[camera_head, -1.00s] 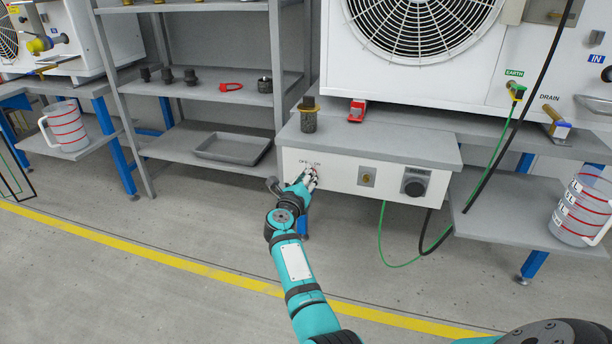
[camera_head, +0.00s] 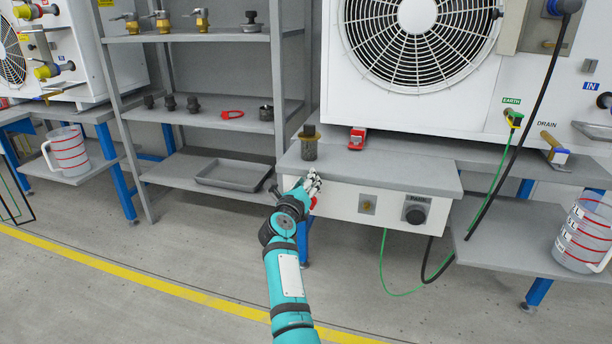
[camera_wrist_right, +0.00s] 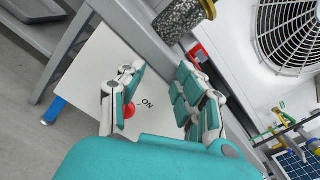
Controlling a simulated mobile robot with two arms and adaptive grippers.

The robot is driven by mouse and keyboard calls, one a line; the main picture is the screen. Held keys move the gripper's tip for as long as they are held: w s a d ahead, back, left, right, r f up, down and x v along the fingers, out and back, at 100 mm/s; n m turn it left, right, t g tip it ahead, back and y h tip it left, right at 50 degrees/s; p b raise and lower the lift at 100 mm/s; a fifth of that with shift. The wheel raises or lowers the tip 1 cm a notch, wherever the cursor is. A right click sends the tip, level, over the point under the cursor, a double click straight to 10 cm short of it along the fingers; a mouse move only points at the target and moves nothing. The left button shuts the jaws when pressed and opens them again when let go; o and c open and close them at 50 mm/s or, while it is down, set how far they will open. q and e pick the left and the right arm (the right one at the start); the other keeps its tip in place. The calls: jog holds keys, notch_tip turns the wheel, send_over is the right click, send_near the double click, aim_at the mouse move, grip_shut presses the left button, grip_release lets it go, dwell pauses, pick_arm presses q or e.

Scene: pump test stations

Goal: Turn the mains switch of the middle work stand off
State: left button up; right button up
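The stand at the middle of the head view carries a white control box (camera_head: 340,203) under a grey top. On its front left is a red switch knob (camera_head: 313,203), partly hidden by my right gripper (camera_head: 314,181). In the right wrist view the red knob (camera_wrist_right: 129,111) shows beside the word ON, partly behind one finger. My right gripper (camera_wrist_right: 160,82) is open, its fingers spread apart in front of the panel with nothing held. Contact with the knob and its exact setting cannot be told. My left gripper is out of view.
A dark fitting with a brass collar (camera_head: 309,148) and a red item (camera_head: 357,138) sit on the stand above the box. A black knob (camera_head: 415,211) is on the box's right. A grey shelf rack (camera_head: 150,125) stands left. Green and black cables hang at right.

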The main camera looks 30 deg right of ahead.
jog(key=shift+r, duration=1.4)
